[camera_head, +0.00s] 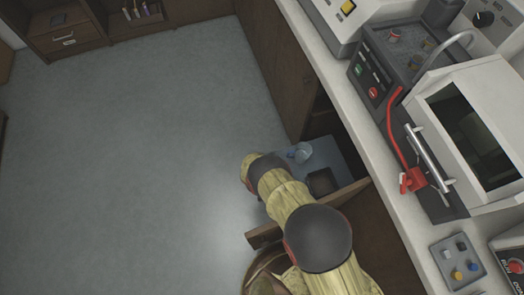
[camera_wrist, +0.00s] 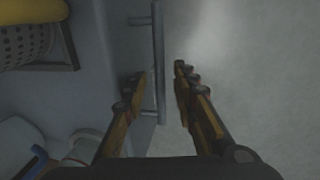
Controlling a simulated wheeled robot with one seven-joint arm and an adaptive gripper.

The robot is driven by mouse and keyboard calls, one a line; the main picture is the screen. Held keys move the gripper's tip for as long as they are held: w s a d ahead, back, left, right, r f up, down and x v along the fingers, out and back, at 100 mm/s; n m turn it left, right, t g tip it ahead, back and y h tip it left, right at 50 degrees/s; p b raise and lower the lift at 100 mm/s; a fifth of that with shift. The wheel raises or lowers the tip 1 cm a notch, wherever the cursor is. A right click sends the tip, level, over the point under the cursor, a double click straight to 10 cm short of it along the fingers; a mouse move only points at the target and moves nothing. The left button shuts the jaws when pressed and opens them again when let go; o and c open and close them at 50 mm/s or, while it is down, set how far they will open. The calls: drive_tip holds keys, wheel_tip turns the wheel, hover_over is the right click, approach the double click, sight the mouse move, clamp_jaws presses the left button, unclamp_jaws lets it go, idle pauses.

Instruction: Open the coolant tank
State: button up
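The coolant tank appears to be the blue-grey unit (camera_head: 335,158) in the open compartment under the counter in the head view. A pale round part and a dark square opening show on its top. In the wrist view a straight metal bar handle (camera_wrist: 159,50) stands out from a grey-blue face (camera_wrist: 105,60). My gripper (camera_wrist: 160,77) is open, one finger on each side of the bar. Small gaps seem to show between the fingers and the bar; contact cannot be told. In the head view my arm hides the gripper and handle.
A grey tray (camera_head: 458,262) of small parts lies at lower right. A brown wooden panel (camera_head: 345,195) borders the compartment. The floor (camera_head: 130,160) at left is clear.

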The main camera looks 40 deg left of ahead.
wheel_tip(320, 180, up, 12)
drive_tip(key=s+a, duration=0.1)
drive_tip(key=s, duration=0.1)
drive_tip(key=shift+f, duration=0.15)
idle(0.5)
drive_tip(key=shift+a, duration=0.1)
idle(0.4)
